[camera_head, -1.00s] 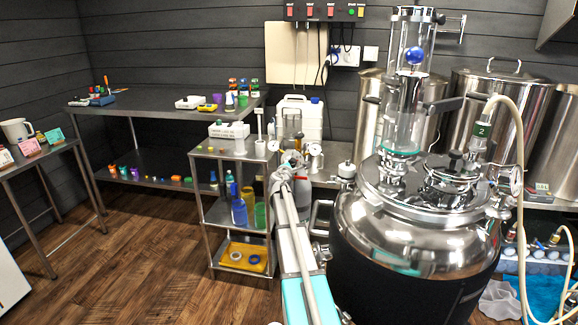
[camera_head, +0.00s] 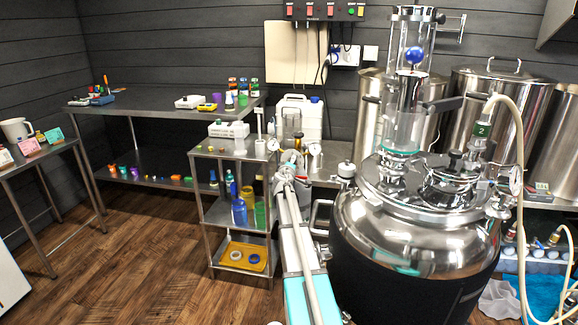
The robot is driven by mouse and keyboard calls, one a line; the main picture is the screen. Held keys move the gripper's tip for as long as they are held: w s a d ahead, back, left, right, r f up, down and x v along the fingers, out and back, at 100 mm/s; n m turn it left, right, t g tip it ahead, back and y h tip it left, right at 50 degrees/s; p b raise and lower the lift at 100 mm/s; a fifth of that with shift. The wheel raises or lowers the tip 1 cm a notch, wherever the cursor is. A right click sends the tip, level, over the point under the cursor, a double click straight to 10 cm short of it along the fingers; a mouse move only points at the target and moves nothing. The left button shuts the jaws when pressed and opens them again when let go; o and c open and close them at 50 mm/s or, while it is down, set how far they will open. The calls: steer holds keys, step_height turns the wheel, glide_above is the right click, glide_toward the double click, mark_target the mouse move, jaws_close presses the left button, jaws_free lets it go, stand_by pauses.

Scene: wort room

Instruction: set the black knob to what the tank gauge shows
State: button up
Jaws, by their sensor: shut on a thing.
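My arm runs from the bottom middle toward the bench. My gripper (camera_head: 289,158) is at its far end, just right of the small steel shelf. It is small and partly covered by my own wrist. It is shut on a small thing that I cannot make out. I cannot pick out the black knob with certainty. The steel tank (camera_head: 415,225) with a dark jacket stands right of my arm. A round white-faced gauge (camera_head: 515,181) is at its right side, partly behind the pale hose. Its reading is too small to tell. A smaller round dial (camera_head: 314,149) shows right of my gripper.
A steel shelf (camera_head: 203,217) with blue and green cups stands close left of my arm. A white jug (camera_head: 306,118) is behind my gripper. A pale hose (camera_head: 521,130) hangs at the right. The wooden floor (camera_head: 150,255) at the left is clear.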

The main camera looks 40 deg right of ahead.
steer(key=m, duration=0.4)
steer(key=shift+w+d+m, duration=0.1)
steer(key=shift+m, duration=0.3)
stand_by(0.4)
steer(key=o, duration=1.1)
steer(key=shift+c, duration=0.2)
steer(key=shift+o, duration=0.4)
steer(key=shift+s, duration=0.2)
